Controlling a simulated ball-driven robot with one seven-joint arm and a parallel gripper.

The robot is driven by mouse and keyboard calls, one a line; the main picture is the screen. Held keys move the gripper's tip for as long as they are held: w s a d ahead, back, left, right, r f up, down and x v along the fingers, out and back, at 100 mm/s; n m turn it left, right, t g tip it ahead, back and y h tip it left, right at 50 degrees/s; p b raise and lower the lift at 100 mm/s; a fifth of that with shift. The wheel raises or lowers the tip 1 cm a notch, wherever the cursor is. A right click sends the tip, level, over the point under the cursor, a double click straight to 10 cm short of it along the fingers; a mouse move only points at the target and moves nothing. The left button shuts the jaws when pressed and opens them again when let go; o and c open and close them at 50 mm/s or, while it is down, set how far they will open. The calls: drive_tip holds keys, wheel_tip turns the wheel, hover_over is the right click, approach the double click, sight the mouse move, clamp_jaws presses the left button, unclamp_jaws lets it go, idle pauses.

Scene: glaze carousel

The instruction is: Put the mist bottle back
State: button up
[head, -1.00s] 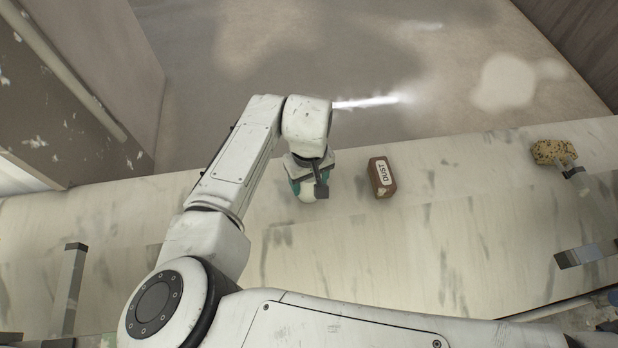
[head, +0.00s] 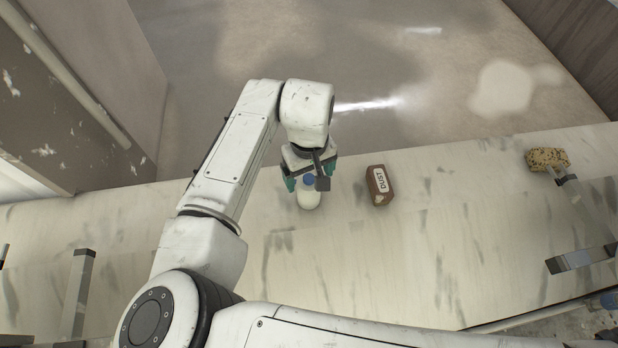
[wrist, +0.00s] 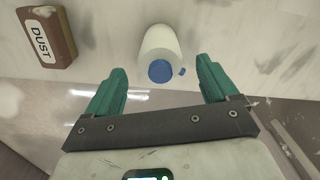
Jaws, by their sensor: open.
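The mist bottle (head: 308,197) is white with a blue cap and stands on the pale, marked counter (head: 420,215). In the wrist view the bottle (wrist: 160,46) shows at the top middle, its blue cap towards my gripper. My gripper (head: 308,182) has teal fingers and is open. In the wrist view its two fingers (wrist: 160,80) are apart, one to each side of the bottle's cap end. The bottle lies just beyond the fingertips and neither finger appears to touch it. Part of the cap is hidden by my wrist in the head view.
A brown box labelled DUST (head: 380,186) stands close to the right of the bottle; the wrist view shows it at upper left. A speckled sponge (head: 547,158) sits at far right by a metal bracket (head: 582,258). Another metal post (head: 78,290) stands left. Counter between box and sponge is clear.

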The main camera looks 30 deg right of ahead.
wheel_tip(320, 180, up, 6)
drive_tip(key=shift+f+p, duration=0.15)
drive_tip(key=shift+p, duration=0.65)
drive_tip(key=shift+d, duration=0.1)
drive_tip(key=s+d+r+m+t+h, duration=0.1)
drive_tip(key=d+r+t+h, duration=0.15)
drive_tip(key=d, duration=0.95)
drive_tip(key=s+d+r+m+t+h, duration=0.1)
drive_tip(key=d+r+h, duration=0.3)
drive_tip(key=d, duration=0.8)
drive_tip(key=s+a+f+n+g+y, duration=0.1)
drive_tip(key=s+a+f+y, duration=0.2)
drive_tip(key=s+a+f, duration=0.5)
drive_tip(key=s+a+f+n+g+y, duration=0.1)
drive_tip(key=s+a+f+y, duration=0.2)
drive_tip(key=s+a+f, duration=0.5)
drive_tip(key=s, duration=0.5)
drive_tip(key=shift+a+f+n, duration=0.25)
drive_tip(key=shift+f+n, duration=0.15)
